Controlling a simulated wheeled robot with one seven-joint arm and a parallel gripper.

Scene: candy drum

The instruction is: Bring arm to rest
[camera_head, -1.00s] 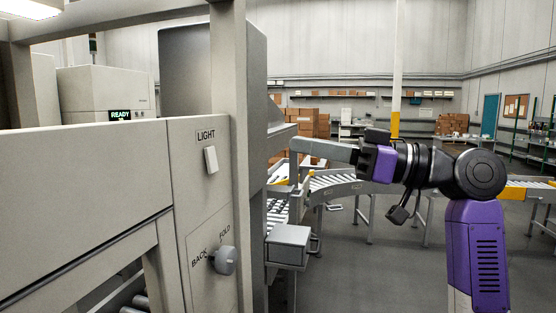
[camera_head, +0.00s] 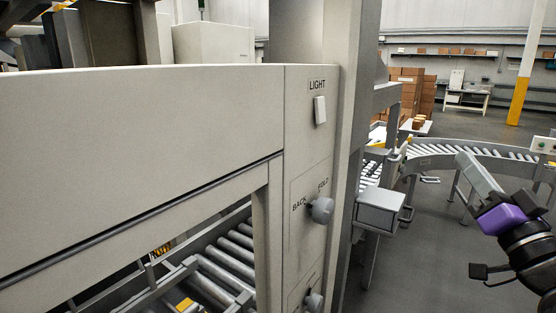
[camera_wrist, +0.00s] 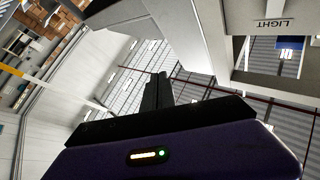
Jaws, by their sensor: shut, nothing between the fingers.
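My gripper (camera_head: 469,163) shows at the right of the head view, at the end of my purple and black arm, pointing up and to the left. It is shut and empty, apart from the grey machine panel (camera_head: 296,160). In the wrist view the dark closed fingers of my gripper (camera_wrist: 158,82) stand together, with nothing between them. Much of my arm lies outside the right edge of the head view.
The panel carries a light switch (camera_head: 320,110) and a grey knob (camera_head: 321,210) by BACK and FOLD labels. A grey box (camera_head: 380,208) juts out right of the post. A roller conveyor (camera_head: 470,155) curves behind my gripper. Open floor lies below it.

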